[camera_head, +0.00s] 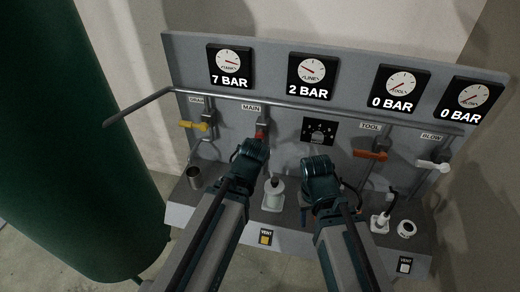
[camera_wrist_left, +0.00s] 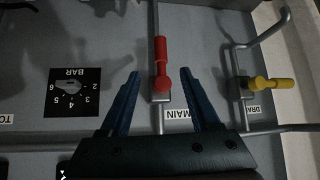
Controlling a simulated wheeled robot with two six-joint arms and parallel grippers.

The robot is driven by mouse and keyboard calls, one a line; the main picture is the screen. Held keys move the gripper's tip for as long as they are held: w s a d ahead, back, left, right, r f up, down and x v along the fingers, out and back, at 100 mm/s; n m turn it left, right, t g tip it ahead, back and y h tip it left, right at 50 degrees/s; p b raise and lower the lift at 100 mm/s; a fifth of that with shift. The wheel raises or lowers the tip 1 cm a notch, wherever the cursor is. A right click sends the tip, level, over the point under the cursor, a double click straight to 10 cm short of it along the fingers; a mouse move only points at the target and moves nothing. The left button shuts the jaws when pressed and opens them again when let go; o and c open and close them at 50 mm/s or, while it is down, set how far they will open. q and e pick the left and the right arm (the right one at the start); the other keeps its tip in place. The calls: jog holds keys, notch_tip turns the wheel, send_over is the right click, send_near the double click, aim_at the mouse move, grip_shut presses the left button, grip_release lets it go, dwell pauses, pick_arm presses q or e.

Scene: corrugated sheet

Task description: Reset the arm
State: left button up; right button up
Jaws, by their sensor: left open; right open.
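My left gripper (camera_head: 254,148) is in front of the MAIN valve, whose red handle (camera_head: 262,132) shows just above it. In the left wrist view my left gripper (camera_wrist_left: 161,76) is open, its two blue fingers on either side of the red handle (camera_wrist_left: 161,62). The fingers look apart from the handle; the depth between them is hard to tell. My right gripper (camera_head: 319,165) is open in front of the panel, below the black dial plate (camera_head: 319,131). Its fingertips are mostly hidden by its own body.
The grey panel (camera_head: 275,58) carries several gauges, a yellow drain handle (camera_head: 194,126), an orange TOOL handle (camera_head: 370,155) and a white BLOW handle (camera_head: 433,165). A metal cup (camera_head: 195,177), a white spool-like part (camera_head: 273,194) and white fittings (camera_head: 380,222) stand on the ledge. A green tank (camera_head: 75,140) is left.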

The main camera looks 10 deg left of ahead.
pick_arm(q)
jog(key=shift+w+f, duration=0.15)
jog(key=shift+w, duration=0.05)
jog(key=s+d+f+m+g+b, duration=0.2)
jog(key=s+d+f+g+b, duration=0.2)
jog(key=s+f, duration=0.4)
jog(key=s+d+f+m+g+b, duration=0.3)
jog(key=s+d+f+g+b, duration=0.1)
jog(key=s+f+b, duration=0.3)
notch_tip(320, 180, down, 2)
jog(key=s+g, duration=0.1)
jog(key=s, duration=0.2)
jog(key=shift+f+m, duration=0.15)
jog(key=shift+m, duration=0.15)
